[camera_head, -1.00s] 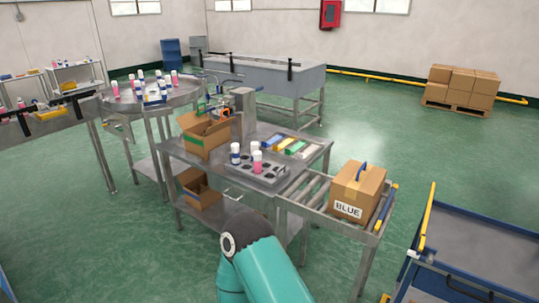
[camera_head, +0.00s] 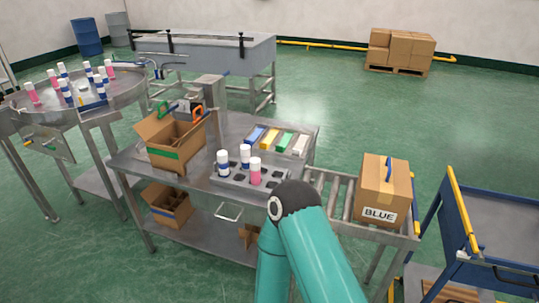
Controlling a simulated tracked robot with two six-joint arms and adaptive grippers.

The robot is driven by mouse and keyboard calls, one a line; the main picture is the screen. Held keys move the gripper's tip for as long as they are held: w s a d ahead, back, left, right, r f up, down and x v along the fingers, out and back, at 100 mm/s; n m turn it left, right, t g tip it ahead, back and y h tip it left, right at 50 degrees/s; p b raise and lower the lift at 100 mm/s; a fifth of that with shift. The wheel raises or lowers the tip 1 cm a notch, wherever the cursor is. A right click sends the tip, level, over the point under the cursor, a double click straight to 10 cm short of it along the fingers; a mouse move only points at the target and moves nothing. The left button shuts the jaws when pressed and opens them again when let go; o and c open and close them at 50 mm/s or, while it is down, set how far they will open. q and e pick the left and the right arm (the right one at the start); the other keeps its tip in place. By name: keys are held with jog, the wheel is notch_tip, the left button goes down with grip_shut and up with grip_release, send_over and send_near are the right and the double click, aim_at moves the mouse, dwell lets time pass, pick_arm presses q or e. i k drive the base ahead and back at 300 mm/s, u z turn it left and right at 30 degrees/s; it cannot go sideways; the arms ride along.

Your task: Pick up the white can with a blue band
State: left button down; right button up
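Two white cans with a blue band stand upright in a grey tray (camera_head: 282,184) with round holes on the steel table. One blue-banded can (camera_head: 223,163) is at the tray's left end, and another blue-banded can (camera_head: 245,157) stands behind and to its right. A white can with a pink band (camera_head: 256,173) stands in front of that second can. More blue-banded cans (camera_head: 66,91) and pink-banded cans (camera_head: 33,93) stand on the round steel table at the left. Neither gripper shows. A teal arm of mine rises at the bottom and covers the tray's right front corner.
An open cardboard box (camera_head: 170,143) stands on the table left of the tray. Blue, yellow, green and white blocks (camera_head: 270,139) lie behind the tray. A closed box marked BLUE (camera_head: 383,190) sits on the roller conveyor (camera_head: 340,194). A blue cart (camera_head: 480,225) stands at the right.

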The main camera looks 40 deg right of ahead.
aim_at(245, 150)
jog(key=z, duration=0.3)
jog(key=i, duration=1.35)
jog(key=z, duration=0.45)
